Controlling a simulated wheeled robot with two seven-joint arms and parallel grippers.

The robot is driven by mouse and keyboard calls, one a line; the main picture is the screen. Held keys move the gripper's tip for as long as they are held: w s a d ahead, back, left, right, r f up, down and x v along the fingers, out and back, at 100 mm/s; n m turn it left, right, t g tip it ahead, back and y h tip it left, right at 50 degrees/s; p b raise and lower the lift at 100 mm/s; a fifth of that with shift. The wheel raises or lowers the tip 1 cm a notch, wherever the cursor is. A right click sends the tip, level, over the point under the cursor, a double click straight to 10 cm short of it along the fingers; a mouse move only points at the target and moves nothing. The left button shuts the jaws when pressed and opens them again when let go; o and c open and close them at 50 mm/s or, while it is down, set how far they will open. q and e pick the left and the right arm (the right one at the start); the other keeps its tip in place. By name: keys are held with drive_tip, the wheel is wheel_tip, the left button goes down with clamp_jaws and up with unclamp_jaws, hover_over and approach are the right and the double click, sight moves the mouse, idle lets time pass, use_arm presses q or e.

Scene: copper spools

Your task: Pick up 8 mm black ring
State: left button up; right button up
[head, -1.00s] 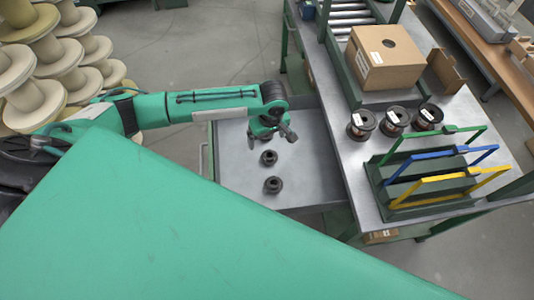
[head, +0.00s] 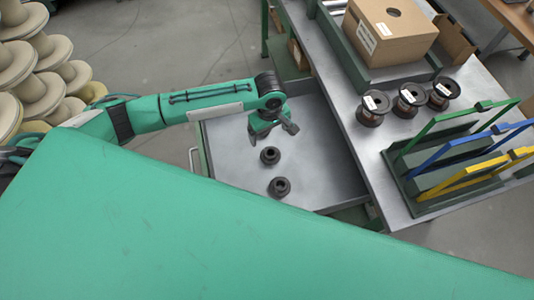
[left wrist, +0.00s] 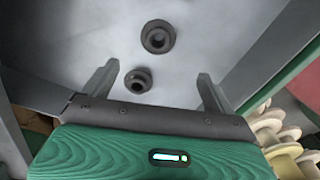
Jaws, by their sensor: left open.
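Two black flanged rings lie in the grey open drawer, one farther (head: 270,155) and one nearer (head: 280,187). I cannot tell from the pictures which is the 8 mm one. My left gripper (head: 272,137) is open and empty above the drawer, just beyond the farther ring. In the left wrist view both rings show: a smaller-looking one (left wrist: 138,80) between the open fingers, nearer the left finger, and a larger-looking one (left wrist: 157,37) farther up. Neither is visibly touched. My right gripper is not in view.
The drawer (head: 325,160) has low walls around the rings. To the right, a metal table (head: 362,148) bears copper spools (head: 411,98), a cardboard box (head: 391,30) and a rack with green, blue and yellow frames (head: 460,160). Pale spools (head: 38,90) are stacked at left.

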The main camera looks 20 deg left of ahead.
use_arm(q)
hover_over(270, 152)
wheel_tip(270, 152, down, 8)
drive_tip(key=shift+s+f+p, duration=0.15)
drive_tip(key=shift+p, duration=0.2)
drive_tip(key=shift+d+f+p, duration=0.1)
drive_tip(key=shift+f+p, duration=0.3)
drive_tip(key=shift+f, duration=2.2)
drive_tip(key=c, duration=1.1)
